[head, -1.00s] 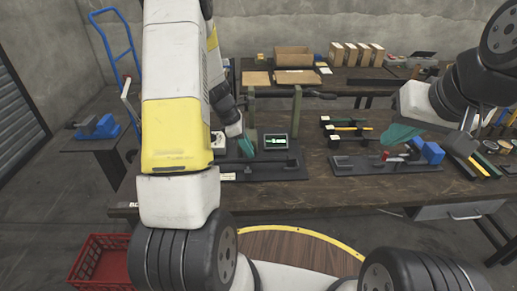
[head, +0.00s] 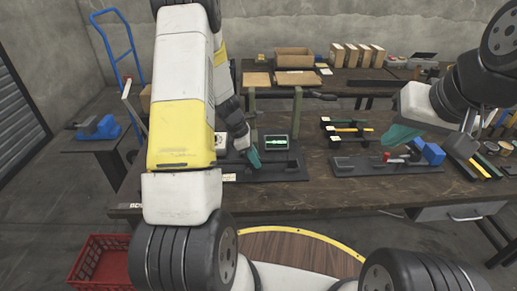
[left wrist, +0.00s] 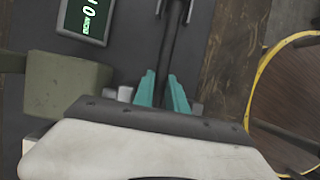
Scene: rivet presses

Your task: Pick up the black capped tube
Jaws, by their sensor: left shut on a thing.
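The black tube (left wrist: 173,58) shows in the left wrist view as a dark bar running up from between my left fingers. It lies over the dark press base, with small metal prongs beside its far part; its cap cannot be made out. My left gripper (head: 254,158) is low over the press base in the head view. Its teal fingers show in the left wrist view (left wrist: 162,92), one on each side of the tube, shut on it. In the head view the tube is too small or hidden to tell. My right gripper (head: 403,137) hangs over the right of the bench; its finger gap is unclear.
A lit display (head: 275,143) and a green post (head: 297,115) stand close by my left gripper. A blue vise (head: 433,153) is near my right gripper. Tools in dark holders (head: 350,129) lie between. A red crate (head: 100,261) is on the floor.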

